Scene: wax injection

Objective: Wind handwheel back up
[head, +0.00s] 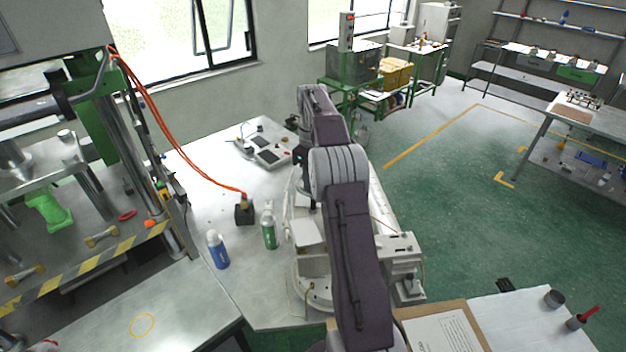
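No handwheel can be made out in the head view. A pale bench machine (311,262) stands on the grey table behind my arm, which hides much of it. My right arm rises from the bottom edge, bends over this machine and turns down on its far side. Its gripper is hidden behind my arm links, so I cannot see whether it touches anything. My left arm and gripper are out of view.
A green-labelled bottle (269,226), a blue bottle (217,250) and a black block (244,211) with orange hoses stand left of the machine. A press (110,130) with a striped edge fills the left. A cardboard-framed sheet (440,332) lies front right. Open floor lies right.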

